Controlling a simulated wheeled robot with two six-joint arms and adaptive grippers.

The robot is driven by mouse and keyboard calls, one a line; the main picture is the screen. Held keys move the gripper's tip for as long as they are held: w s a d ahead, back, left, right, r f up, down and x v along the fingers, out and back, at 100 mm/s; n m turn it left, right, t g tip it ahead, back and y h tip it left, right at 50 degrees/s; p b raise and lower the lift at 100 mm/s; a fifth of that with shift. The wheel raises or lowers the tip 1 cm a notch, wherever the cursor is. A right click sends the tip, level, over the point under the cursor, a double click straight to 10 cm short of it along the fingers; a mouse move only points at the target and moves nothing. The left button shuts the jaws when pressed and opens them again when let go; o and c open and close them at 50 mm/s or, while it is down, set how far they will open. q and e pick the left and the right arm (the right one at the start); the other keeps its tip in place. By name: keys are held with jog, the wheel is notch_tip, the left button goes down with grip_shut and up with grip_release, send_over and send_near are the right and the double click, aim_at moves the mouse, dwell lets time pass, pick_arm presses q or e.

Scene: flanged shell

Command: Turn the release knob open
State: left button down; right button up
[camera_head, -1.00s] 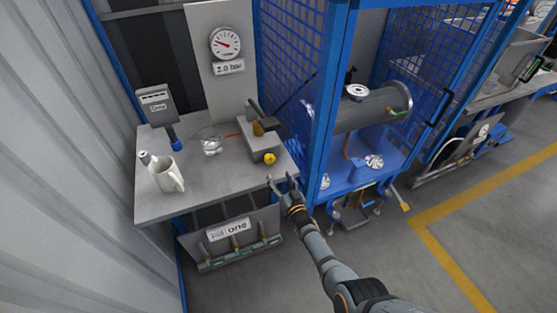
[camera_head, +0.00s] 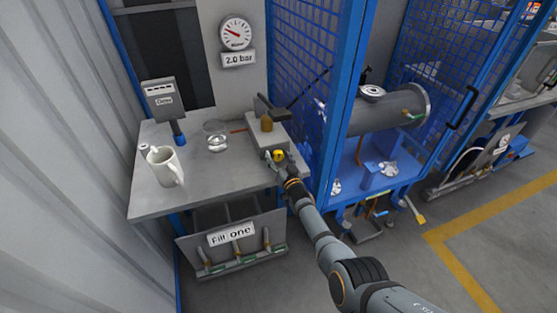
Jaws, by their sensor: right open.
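The release knob (camera_head: 279,154) is a small yellow knob on the front of a grey box (camera_head: 264,133) at the right end of the grey bench. My right gripper (camera_head: 279,160) is at the knob, with its open fingers to either side of it. I cannot tell whether the fingers touch the knob. My left gripper is not in view.
The bench (camera_head: 205,190) also holds a white mug (camera_head: 165,167) and a small glass dish (camera_head: 217,142). A gauge (camera_head: 235,34) reads above a "2.0 bar" sign. A blue mesh cage (camera_head: 345,90) with a grey cylinder (camera_head: 385,110) stands close on the right.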

jog(key=c, duration=1.2)
jog(key=shift+f+n, duration=0.1)
jog(key=shift+n, duration=0.2)
jog(key=shift+n+b, duration=0.35)
jog(key=shift+n, duration=0.65)
jog(key=shift+n+b, duration=0.4)
jog(key=shift+n, duration=1.7)
jog(key=o, duration=1.2)
